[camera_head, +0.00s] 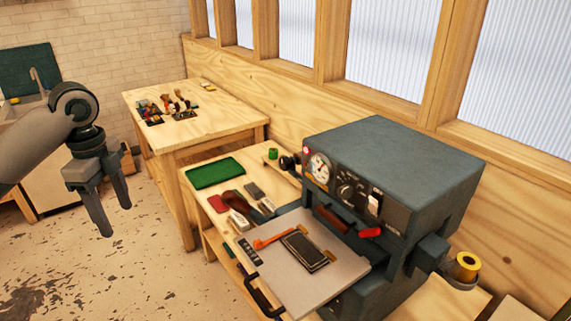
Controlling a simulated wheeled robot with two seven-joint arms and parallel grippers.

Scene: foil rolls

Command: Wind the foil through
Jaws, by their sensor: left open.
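A dark grey machine (400,165) with a gauge, a knob and a switch on its front stands on the wooden bench. A gold foil roll (467,266) sits on a holder at the machine's right side. I cannot make out a foil strip running through the machine. A light grey plate (330,285) sticks out in front, with a dark rectangular block (304,251) and an orange-handled tool (275,237) on it. My left gripper (115,217) is open and empty, pointing down over the floor, well left of the machine. My right gripper is not in view.
A green mat (214,172) and several small items lie on the bench left of the machine. A second wooden table (215,115) with tools stands behind. A windowed wall runs along the right.

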